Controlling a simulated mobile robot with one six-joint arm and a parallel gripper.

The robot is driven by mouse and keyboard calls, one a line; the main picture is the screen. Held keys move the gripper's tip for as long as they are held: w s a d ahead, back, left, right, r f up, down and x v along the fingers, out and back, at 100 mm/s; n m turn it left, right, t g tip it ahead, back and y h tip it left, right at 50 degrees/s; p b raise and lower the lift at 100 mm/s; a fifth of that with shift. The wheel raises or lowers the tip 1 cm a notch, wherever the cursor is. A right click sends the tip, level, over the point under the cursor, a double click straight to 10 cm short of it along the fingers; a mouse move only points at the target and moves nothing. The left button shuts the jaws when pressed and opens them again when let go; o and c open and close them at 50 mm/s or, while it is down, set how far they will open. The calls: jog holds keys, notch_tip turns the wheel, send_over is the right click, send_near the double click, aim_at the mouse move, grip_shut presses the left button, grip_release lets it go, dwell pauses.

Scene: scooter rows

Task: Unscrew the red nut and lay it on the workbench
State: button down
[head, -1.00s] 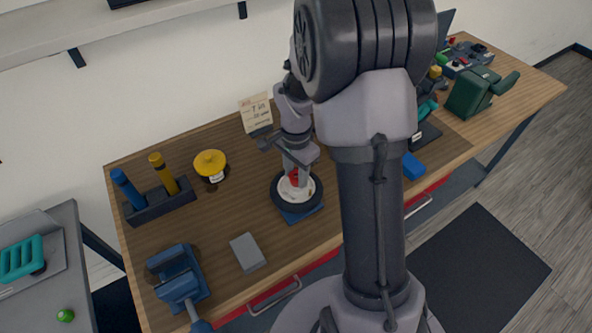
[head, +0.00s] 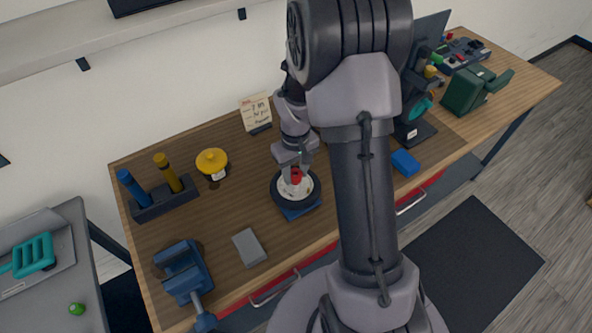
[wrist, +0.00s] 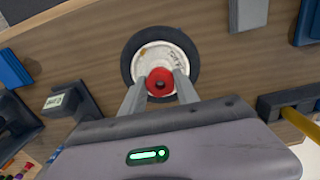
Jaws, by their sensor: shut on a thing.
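The red nut (wrist: 160,82) sits at the centre of a small wheel (wrist: 135,55) with a black tyre and a pale hub. In the head view the wheel (head: 312,198) lies flat on a blue base (head: 299,212) on the wooden workbench (head: 240,215), and the red nut (head: 296,176) shows at its middle. My gripper (wrist: 160,88) is over the wheel, its two fingers on either side of the nut, shut on it. In the head view my gripper (head: 295,172) points down at the hub. Whether the nut is still on its thread cannot be told.
A grey block (head: 249,247) and a blue vise (head: 183,272) stand to the left front. A blue block (head: 405,162) lies right. Bare bench lies left of the wheel.

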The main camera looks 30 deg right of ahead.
aim_at(294, 175)
jog(key=c, duration=1.1)
grip_release()
jog(key=shift+w, duration=0.1)
jog(key=shift+c, duration=0.2)
jog(key=o, duration=0.3)
jog(key=shift+w+a, duration=0.1)
jog(key=shift+a, duration=0.05)
notch_tip(294, 175, up, 17)
jog(key=p, duration=0.4)
jog(key=shift+r, duration=0.2)
